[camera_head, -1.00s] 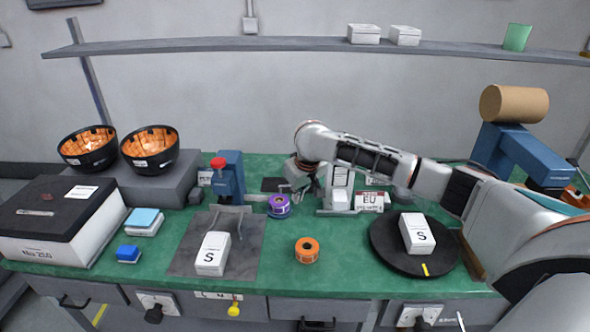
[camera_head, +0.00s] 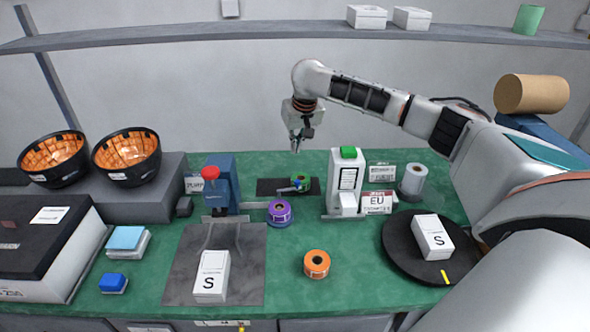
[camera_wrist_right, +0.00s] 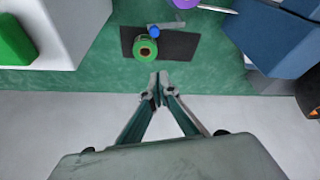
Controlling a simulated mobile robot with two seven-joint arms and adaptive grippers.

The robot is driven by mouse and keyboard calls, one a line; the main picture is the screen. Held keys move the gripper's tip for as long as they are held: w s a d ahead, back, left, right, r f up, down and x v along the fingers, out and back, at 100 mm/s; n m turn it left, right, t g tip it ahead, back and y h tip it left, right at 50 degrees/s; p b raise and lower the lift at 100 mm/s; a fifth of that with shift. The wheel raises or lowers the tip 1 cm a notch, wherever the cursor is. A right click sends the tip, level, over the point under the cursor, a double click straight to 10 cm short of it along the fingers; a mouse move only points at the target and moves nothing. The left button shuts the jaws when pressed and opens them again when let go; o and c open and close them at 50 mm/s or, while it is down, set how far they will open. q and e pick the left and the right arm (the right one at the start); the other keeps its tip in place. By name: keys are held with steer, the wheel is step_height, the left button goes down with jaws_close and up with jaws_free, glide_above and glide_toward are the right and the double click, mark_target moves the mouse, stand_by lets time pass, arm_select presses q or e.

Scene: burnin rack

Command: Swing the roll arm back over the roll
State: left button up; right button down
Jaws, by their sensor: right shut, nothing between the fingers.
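A green roll (camera_head: 301,177) sits on a dark mat (camera_head: 268,187) at the back of the green bench. In the right wrist view the green roll (camera_wrist_right: 145,49) shows its round end, with a blue knob (camera_wrist_right: 153,31) at its edge. A short grey roll arm (camera_wrist_right: 172,25) runs from the knob to the right, pointing away from the roll's centre. In the head view the arm (camera_head: 287,189) is small beside the roll. My right gripper (camera_head: 297,149) is shut and empty, above and behind the mat; its fingertips (camera_wrist_right: 159,77) point toward the roll.
A white printer-like box (camera_head: 346,178) with a green top stands right of the mat. A blue device (camera_head: 222,180) with a red knob stands left. A purple roll (camera_head: 279,212) and orange roll (camera_head: 317,263) lie in front. A round black turntable (camera_head: 396,254) is at right.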

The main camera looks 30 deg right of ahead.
arm_select(q)
steer(key=shift+w+d+r, duration=0.15)
steer(key=shift+w, duration=0.1)
arm_select(e)
step_height(320, 180, down, 10)
steer(key=shift+s, duration=0.15)
stand_by(0.6)
steer(key=shift+f, duration=0.1)
steer(key=shift+a, duration=0.15)
